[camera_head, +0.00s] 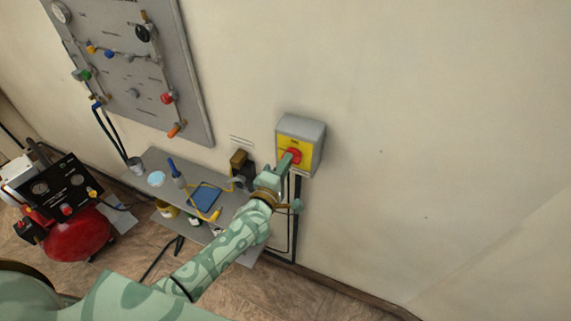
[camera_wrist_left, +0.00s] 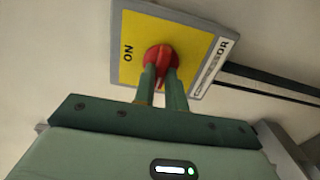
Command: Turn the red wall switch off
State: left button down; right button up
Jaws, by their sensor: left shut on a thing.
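The red wall switch (camera_head: 293,155) is a red knob on the yellow face of a grey box (camera_head: 302,128) fixed to the wall, right of centre in the head view. In the left wrist view the red knob (camera_wrist_left: 159,59) sits on the yellow plate (camera_wrist_left: 190,38), with the word ON beside it on the left. My left gripper (camera_head: 289,163) reaches up to the box. Its two green fingers (camera_wrist_left: 161,82) are shut on the red knob and cover its lower part. My right gripper is in neither view.
A grey shelf (camera_head: 150,184) with a blue pad (camera_head: 207,198), a cup and several small items stands below and left of the switch. A grey gauge panel (camera_head: 135,70) hangs at upper left. A red compressor (camera_head: 75,240) stands on the floor. The wall right of the box is clear.

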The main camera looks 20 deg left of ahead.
pick_arm(q)
jog(key=c, duration=1.4)
grip_release()
jog(key=shift+c, duration=0.2)
jog(key=s+a+b, duration=0.1)
jog(key=s+a, duration=0.1)
jog(key=s, duration=1.4)
jog(key=shift+s, duration=0.15)
